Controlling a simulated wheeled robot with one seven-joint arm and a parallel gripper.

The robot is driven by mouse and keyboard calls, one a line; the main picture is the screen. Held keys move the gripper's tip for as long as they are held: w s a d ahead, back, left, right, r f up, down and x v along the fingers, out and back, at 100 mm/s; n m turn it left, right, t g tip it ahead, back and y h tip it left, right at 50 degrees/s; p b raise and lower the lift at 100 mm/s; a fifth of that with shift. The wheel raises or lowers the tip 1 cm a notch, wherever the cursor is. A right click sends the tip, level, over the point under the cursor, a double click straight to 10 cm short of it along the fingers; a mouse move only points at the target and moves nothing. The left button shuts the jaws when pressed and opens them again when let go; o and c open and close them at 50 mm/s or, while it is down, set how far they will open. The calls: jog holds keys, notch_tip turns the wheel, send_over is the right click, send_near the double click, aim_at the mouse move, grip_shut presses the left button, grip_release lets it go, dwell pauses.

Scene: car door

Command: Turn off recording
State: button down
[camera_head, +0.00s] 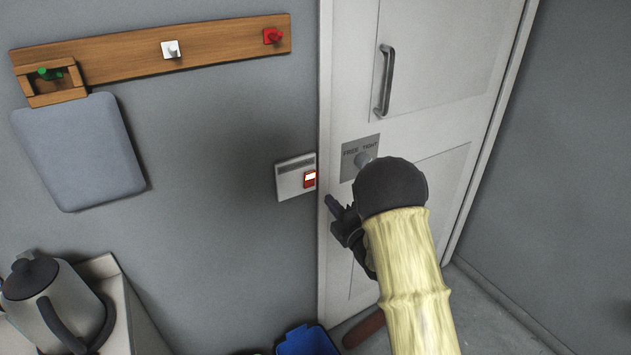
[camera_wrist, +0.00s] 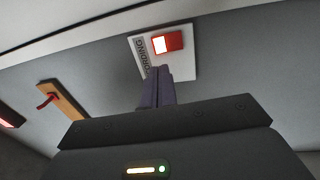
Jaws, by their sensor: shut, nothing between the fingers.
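A pale switch plate (camera_head: 292,178) is fixed to the grey wall just left of the door. It carries a red rocker switch (camera_head: 309,179) with a lit white part. In the wrist view the plate (camera_wrist: 183,62) shows part of a word ending in "ORDING", and the red switch (camera_wrist: 167,43) sits near its upper edge. My gripper (camera_head: 331,201) is shut and empty, just below and right of the switch in the head view. In the wrist view its closed fingertips (camera_wrist: 158,72) overlap the plate's lower edge, below the switch. I cannot tell whether they touch it.
The white door (camera_head: 440,60) has a handle (camera_head: 386,80) and a "FREE TIGHT" knob plate (camera_head: 360,158) close to my arm. A wooden rack (camera_head: 215,48) hangs upper left, with a blue-grey board (camera_head: 80,150) below. A kettle (camera_head: 60,300) and blue bin (camera_head: 306,342) stand lower down.

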aim_at(310, 176)
jog(key=p+x, duration=0.2)
jog(key=x, duration=0.7)
jog(key=shift+w+a, duration=0.1)
jog(key=shift+r, duration=0.15)
dwell(0.4)
jog(key=shift+d+b, duration=0.2)
jog(key=shift+b, duration=0.2)
jog(key=r+b+v, duration=0.3)
jog(key=v, duration=1)
jog(key=shift+s, duration=0.4)
jog(key=shift+d+r, duration=0.1)
